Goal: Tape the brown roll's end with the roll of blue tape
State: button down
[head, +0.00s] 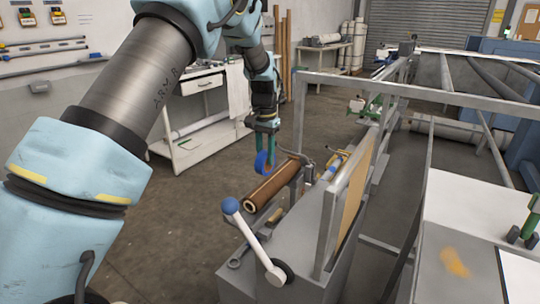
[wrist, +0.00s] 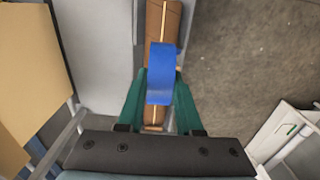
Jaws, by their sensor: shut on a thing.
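The brown roll (head: 270,187) lies on the grey machine's side, with its round near end facing me in the head view. In the wrist view the brown roll (wrist: 170,22) runs up the picture, with a thin pale line along its length. My gripper (head: 266,150) points down near the roll's far part. It is shut on the roll of blue tape (head: 261,162), which also shows between the green fingers in the wrist view (wrist: 161,75). The tape covers part of the brown roll there. I cannot tell whether the tape touches it.
A lever with a blue knob (head: 230,206) stands at the machine's near end. A wrench (head: 238,257) lies beside it. An upright board in a grey frame (head: 354,200) rises right of the roll. A white workbench (head: 200,150) stands behind; open floor lies to the left.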

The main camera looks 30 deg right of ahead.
aim_at(259, 170)
jog(key=a+b, duration=0.1)
jog(key=s+a+f+b, duration=0.1)
jog(key=s+a+f, duration=0.1)
jog(key=a, duration=0.1)
jog(key=shift+s+b, duration=0.1)
jog(key=shift+b, duration=0.3)
jog(key=shift+f+b, duration=0.3)
jog(key=shift+f, duration=0.45)
jog(key=shift+f, duration=0.3)
dwell(0.5)
jog(key=shift+d, duration=0.15)
jog(key=shift+w+d+r, duration=0.1)
jog(key=shift+w+d, duration=0.15)
jog(key=shift+d, duration=0.2)
jog(key=shift+w+d+p, duration=0.3)
jog(key=shift+d+p, duration=0.05)
jog(key=shift+p, duration=0.1)
